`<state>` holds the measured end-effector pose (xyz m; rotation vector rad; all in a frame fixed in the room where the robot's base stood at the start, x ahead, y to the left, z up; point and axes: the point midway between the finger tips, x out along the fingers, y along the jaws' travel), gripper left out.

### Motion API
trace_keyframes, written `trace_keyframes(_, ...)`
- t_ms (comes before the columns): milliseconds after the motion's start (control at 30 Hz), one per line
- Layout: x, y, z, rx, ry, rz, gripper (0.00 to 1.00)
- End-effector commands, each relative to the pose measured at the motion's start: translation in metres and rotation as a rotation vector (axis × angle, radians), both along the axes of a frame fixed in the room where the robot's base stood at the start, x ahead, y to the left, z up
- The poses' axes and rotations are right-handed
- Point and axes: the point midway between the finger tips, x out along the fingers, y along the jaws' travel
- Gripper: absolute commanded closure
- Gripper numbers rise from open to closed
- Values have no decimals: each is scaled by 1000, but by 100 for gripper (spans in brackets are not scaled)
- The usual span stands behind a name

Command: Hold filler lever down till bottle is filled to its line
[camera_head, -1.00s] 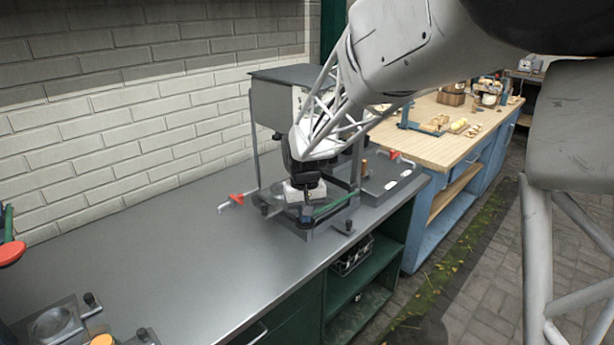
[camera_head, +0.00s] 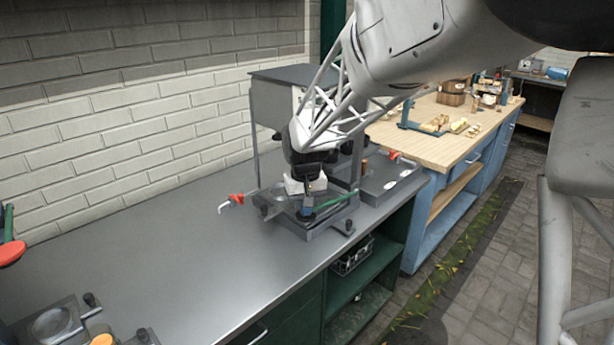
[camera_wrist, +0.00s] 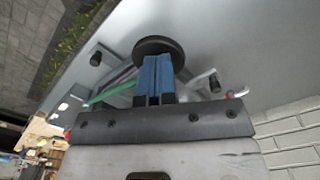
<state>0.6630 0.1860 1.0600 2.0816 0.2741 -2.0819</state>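The filler (camera_head: 280,100) is a grey box on thin legs over a dark base, standing on the metal counter. My gripper (camera_head: 307,208) is low at its front, above the base. In the wrist view its two blue fingers (camera_wrist: 157,78) lie side by side with hardly a gap and look shut. A round black disc (camera_wrist: 158,45) shows at the fingertips; whether they touch or grip it, or whether it belongs to the lever, I cannot tell. A green bar (camera_head: 332,202) runs beside the fingers and also shows in the wrist view (camera_wrist: 108,93). I cannot make out the bottle, its line or its level.
A red-handled tap (camera_head: 237,198) lies left of the filler, and another red handle (camera_head: 395,155) is at its right. A wooden bench (camera_head: 440,130) stands behind right. The counter (camera_head: 180,240) is clear in the middle; fixtures stand at its near left.

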Motion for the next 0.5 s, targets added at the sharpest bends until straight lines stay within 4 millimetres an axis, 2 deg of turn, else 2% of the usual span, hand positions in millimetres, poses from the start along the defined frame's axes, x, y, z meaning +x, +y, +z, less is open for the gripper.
trace_keyframes(500, 0, 0, 34, 0, -1, 0, 100)
